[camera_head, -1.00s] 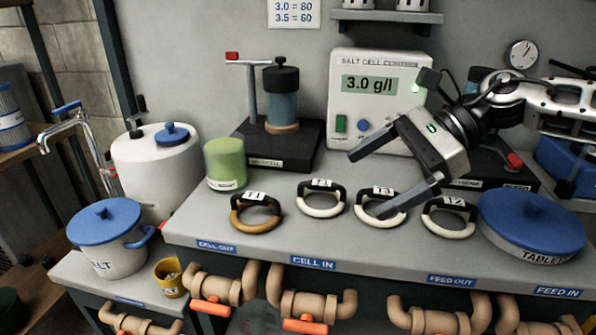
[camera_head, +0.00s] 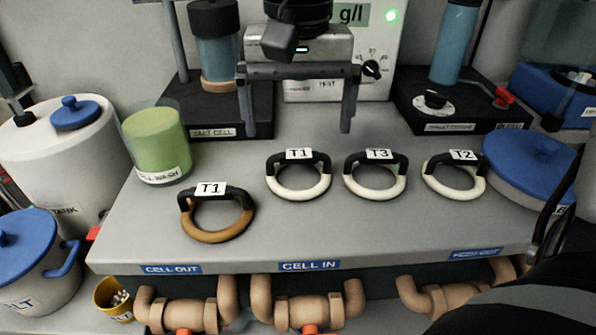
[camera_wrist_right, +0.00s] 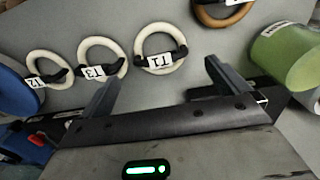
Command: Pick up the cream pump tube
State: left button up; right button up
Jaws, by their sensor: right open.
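Three cream ring-shaped tubes with black tops lie in a row on the grey bench. They are labelled T1 (camera_head: 298,193), T3 (camera_head: 375,193) and T2 (camera_head: 453,190); I cannot tell which is the pump tube. A brown tube (camera_head: 215,232), also labelled T1, lies to their left. My right gripper (camera_head: 298,130) is open and empty, its fingers pointing down behind the cream T1 tube and apart from it. In the right wrist view the open fingers (camera_wrist_right: 160,75) are either side of the cream T1 tube (camera_wrist_right: 160,43), with T3 (camera_wrist_right: 101,58) and T2 (camera_wrist_right: 46,64) to the left.
A green cell-wash container (camera_head: 157,147) stands at the bench's left. A blue-lidded tub (camera_head: 530,165) is at the right. The salt cell stand (camera_head: 205,105) and a dosing stand (camera_head: 450,100) are behind. Bare bench lies in front of the tubes.

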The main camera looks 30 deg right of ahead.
aim_at(299, 155)
notch_tip(299, 155, down, 7)
jog(key=shift+r+b, duration=0.1)
jog(key=shift+b, duration=0.2)
jog(key=c, duration=0.8)
